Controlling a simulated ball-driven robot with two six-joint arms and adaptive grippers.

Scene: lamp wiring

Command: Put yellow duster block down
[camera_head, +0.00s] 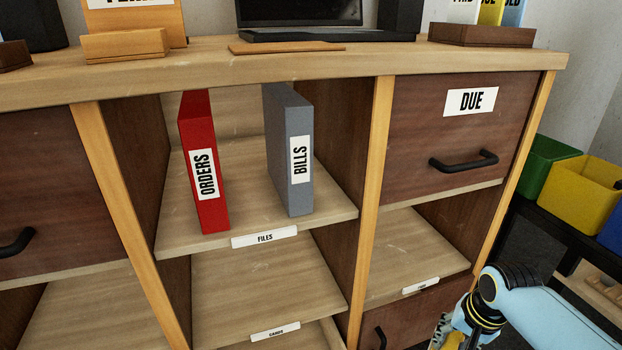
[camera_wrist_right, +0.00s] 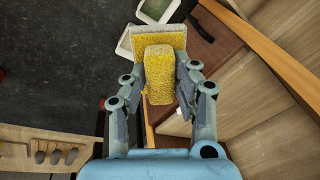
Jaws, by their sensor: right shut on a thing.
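In the right wrist view my right gripper (camera_wrist_right: 160,88) is shut on the yellow duster block (camera_wrist_right: 158,72), with a finger on each side of it. The block has a rough yellow surface. A wider yellow part with a grey edge (camera_wrist_right: 160,42) shows at its far end; I cannot tell whether it touches anything beyond. In the head view my right arm comes in at the lower right, and its gripper and the block are cut off or hidden at the bottom edge. My left gripper is in neither view.
A wooden cabinet holds a red ORDERS binder (camera_head: 203,165) and a grey BILLS binder (camera_head: 289,150) on the FILES shelf. The DUE drawer (camera_head: 425,140) is shut. Shelf space (camera_head: 415,250) below it looks clear. Green (camera_head: 548,165) and yellow bins (camera_head: 578,193) stand at right.

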